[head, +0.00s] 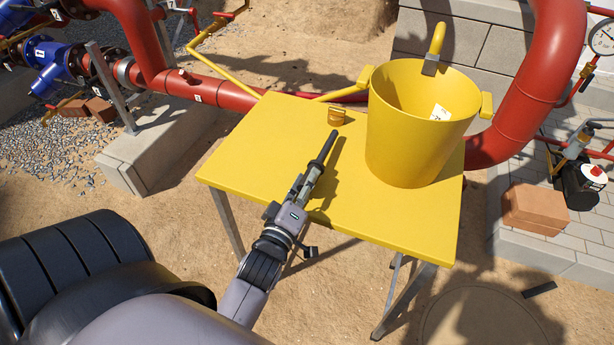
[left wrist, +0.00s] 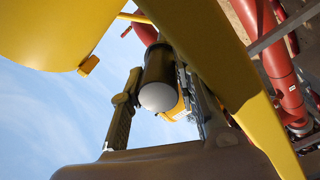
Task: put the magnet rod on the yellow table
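The magnet rod (head: 323,150) is a dark, slim cylinder reaching out from the tips of my left gripper (head: 309,176), over the yellow table (head: 390,217). In the left wrist view, the rod (left wrist: 159,80) shows as a black cylinder with a grey rounded end, between the two fingers of the gripper (left wrist: 163,92). The fingers are closed in on it from both sides. The rod is tilted in the head view, with a shadow on the tabletop beside it. I cannot tell whether it touches the table. My right gripper is not in view.
A large yellow bucket (head: 408,140) stands on the table's right part. A small orange-yellow item (head: 336,116) sits near the back edge. Red pipes (head: 205,88) run behind the table. The table's left and front parts are clear.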

